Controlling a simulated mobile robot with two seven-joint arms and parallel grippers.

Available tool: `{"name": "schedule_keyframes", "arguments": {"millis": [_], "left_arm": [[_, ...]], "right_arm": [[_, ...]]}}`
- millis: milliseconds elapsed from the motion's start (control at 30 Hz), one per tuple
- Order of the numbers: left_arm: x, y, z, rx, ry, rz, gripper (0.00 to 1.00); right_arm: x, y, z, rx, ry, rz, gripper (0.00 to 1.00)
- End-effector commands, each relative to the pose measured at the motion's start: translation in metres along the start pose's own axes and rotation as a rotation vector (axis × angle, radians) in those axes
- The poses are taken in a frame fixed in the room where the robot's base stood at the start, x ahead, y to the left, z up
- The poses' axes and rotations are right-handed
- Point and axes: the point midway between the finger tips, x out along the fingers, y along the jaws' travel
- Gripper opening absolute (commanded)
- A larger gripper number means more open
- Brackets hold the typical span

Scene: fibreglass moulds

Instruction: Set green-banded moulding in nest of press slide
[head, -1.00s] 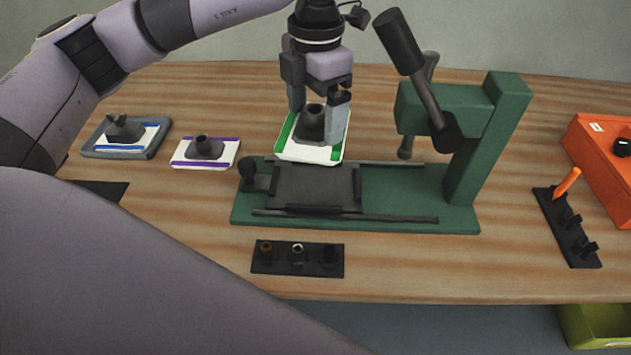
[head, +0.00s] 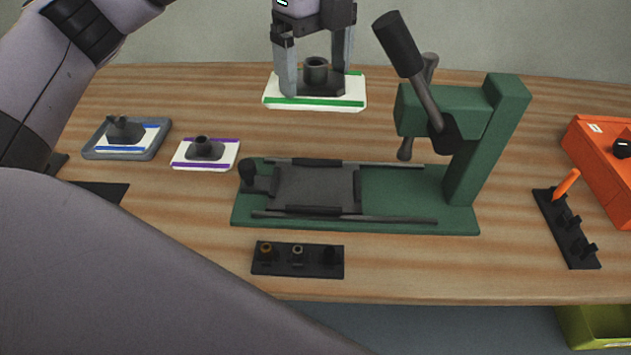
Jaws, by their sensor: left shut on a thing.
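The green-banded moulding (head: 330,104) is a white plate with green bands along its edges and a dark grey raised boss with a round top. My left gripper (head: 316,88) is shut on its boss and holds it above the table, behind the press slide. The press slide (head: 310,187) is a dark grey plate on the left of the green press base (head: 400,190). Its nest looks empty, with dark strips along the near and far sides and a black knob at the left. My right gripper is not in view.
The press lever (head: 405,55) stands above the press's right part. A purple-banded moulding (head: 182,162) and a blue-banded one in a grey tray (head: 88,153) lie left. A black fittings holder (head: 322,270) sits in front. An orange box (head: 603,150) stands right.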

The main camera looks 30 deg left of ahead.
Motion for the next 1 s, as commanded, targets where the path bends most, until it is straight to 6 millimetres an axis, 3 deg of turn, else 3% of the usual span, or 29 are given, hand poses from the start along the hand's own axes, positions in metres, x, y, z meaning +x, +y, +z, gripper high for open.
{"name": "schedule_keyframes", "arguments": {"millis": [167,600,1000], "left_arm": [[0.025,0.001,0.000,-0.023,-0.001,0.005,0.44],[0.136,0.001,0.000,-0.019,0.000,0.003,0.44],[0.184,0.000,0.000,-0.019,0.000,0.003,0.44]], "right_arm": [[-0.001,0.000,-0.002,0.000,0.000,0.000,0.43],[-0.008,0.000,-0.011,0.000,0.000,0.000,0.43],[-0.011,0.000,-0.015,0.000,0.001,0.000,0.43]]}}
